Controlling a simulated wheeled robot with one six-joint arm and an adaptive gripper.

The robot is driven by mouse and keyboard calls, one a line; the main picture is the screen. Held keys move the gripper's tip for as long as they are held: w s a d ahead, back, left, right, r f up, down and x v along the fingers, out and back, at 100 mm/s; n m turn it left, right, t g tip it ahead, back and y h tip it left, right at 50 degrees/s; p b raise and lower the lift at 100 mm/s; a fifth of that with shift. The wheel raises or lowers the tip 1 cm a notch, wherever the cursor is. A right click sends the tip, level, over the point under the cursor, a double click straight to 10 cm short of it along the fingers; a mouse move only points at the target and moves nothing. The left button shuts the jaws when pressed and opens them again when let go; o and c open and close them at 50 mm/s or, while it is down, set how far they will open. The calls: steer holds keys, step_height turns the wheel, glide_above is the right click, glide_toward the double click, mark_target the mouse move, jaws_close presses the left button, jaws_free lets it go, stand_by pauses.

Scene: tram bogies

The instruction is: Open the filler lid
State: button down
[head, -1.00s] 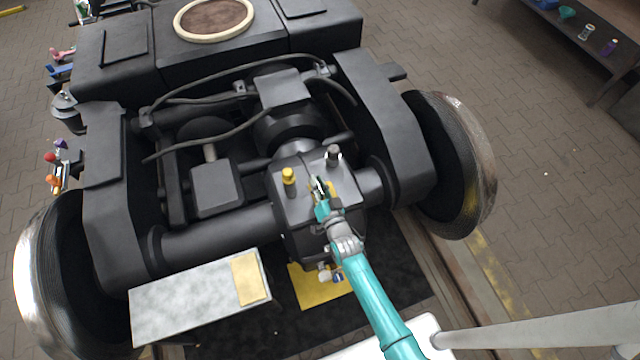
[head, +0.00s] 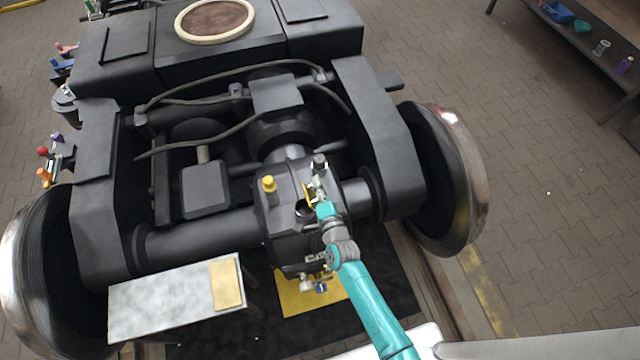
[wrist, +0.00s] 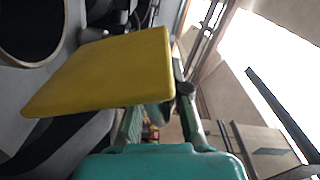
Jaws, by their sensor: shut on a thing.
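The yellow filler lid (head: 307,192) stands tilted up beside the dark round filler opening (head: 304,210) on top of the gearbox housing. In the wrist view the lid (wrist: 105,75) is a flat yellow plate, with the opening (wrist: 32,28) uncovered at the upper left. My gripper (head: 317,192) is at the right side of the lid and shut on it. In the wrist view the lid covers part of my gripper's fingers (wrist: 160,105), so the exact contact is hidden.
A yellow-topped cap (head: 269,187) stands left of the opening, and a dark fitting with a grey top (head: 320,163) stands behind. A grey board (head: 165,295) lies at the front left. A yellow mat (head: 305,300) lies below the housing. A wheel (head: 445,180) is to the right.

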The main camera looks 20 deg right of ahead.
steer(key=shift+d+r, duration=0.1)
steer(key=shift+d, duration=0.3)
steer(key=c, duration=1.2)
jaws_free()
steer(key=shift+s, duration=6)
